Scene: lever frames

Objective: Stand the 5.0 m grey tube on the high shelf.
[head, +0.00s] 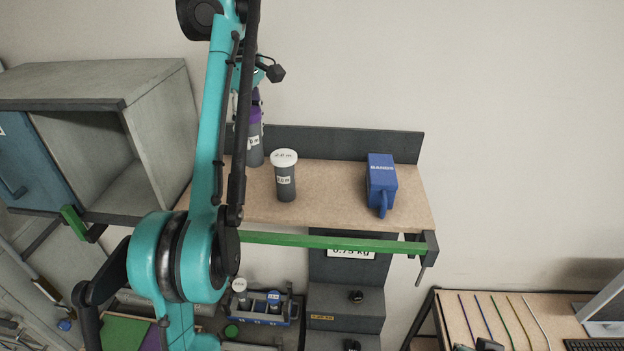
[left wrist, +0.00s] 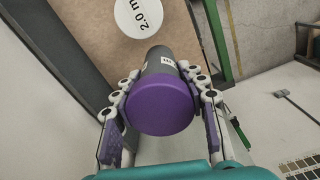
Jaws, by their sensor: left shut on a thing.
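A grey tube with a purple cap (head: 254,148) is upright over the back left of the high shelf (head: 335,205). Its label is partly hidden, with only the end "0 m" showing. My left gripper (head: 252,97) is at its top. In the left wrist view my left gripper (left wrist: 162,88) has its fingers on both sides of the purple cap (left wrist: 163,106), shut on the tube. I cannot tell whether the tube's bottom touches the shelf. My left arm hides part of the tube. My right gripper is not in view.
A white-capped grey tube marked 2.0 m (head: 285,180) stands close by on the shelf. A blue object (head: 381,183) is further right. A green bar (head: 320,241) runs along the shelf front. An open grey cabinet (head: 165,125) is at left. The shelf's middle is clear.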

